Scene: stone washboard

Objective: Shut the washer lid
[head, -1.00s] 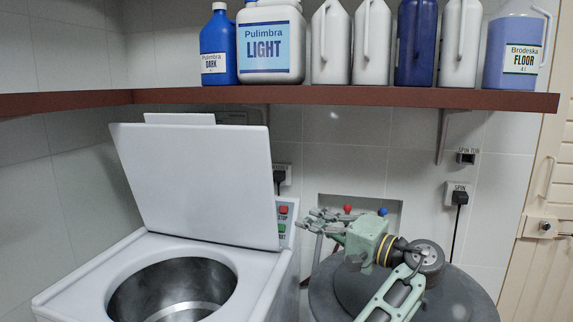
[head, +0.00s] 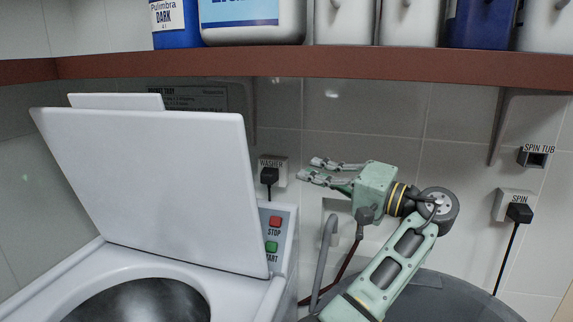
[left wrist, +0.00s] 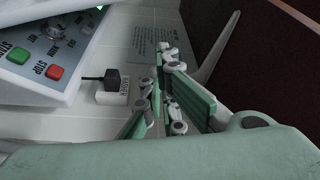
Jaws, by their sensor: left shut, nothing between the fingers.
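The washer lid (head: 160,190) is a white panel standing open, tilted back behind the washer's round metal drum opening (head: 135,302). The white washer body (head: 232,288) is at lower left. My left gripper (head: 306,168) is shut and empty, to the right of the lid's upper right corner and apart from it in the picture, near the tiled wall. Its fingers point left. The left wrist view shows the gripper (left wrist: 162,75) close up, with the washer's control panel (left wrist: 45,45) to its left. My right gripper is not in view.
A brown shelf (head: 300,62) with several bottles runs above the lid and gripper. The washer plug (head: 269,177) sits on the wall between lid and gripper. A grey hose (head: 326,250) rises below the gripper, and a grey round tub (head: 470,297) is at lower right.

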